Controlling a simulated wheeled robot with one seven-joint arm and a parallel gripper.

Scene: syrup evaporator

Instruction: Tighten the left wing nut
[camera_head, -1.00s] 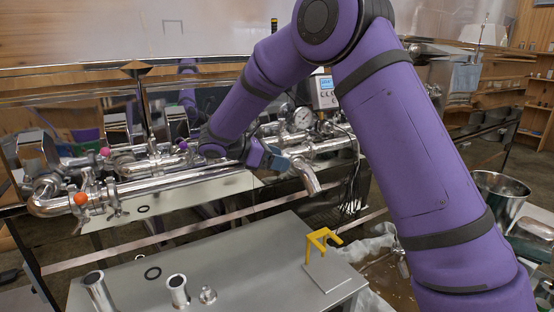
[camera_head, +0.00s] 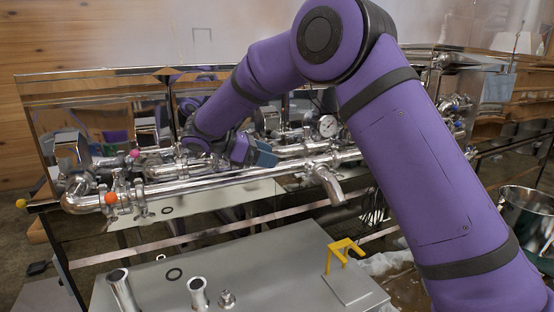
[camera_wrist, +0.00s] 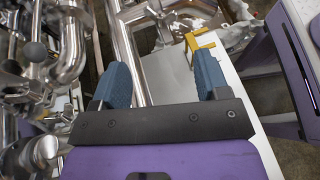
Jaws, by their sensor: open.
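The steel pipework (camera_head: 230,183) runs along the front of the evaporator, with clamps at several joints. A clamp at the left end (camera_head: 140,199) stands near an orange ball handle (camera_head: 111,198); I cannot make out a wing nut clearly at this size. My gripper (camera_wrist: 160,85) shows two blue fingers spread apart with nothing between them. In the head view my gripper (camera_head: 265,155) is just above and behind the front pipe, right of the left-end clamp. In the wrist view, shiny pipe fittings (camera_wrist: 65,40) lie left of the fingers.
A pressure gauge (camera_head: 328,126) stands behind the pipes. A steel pot (camera_head: 525,215) is at the right.

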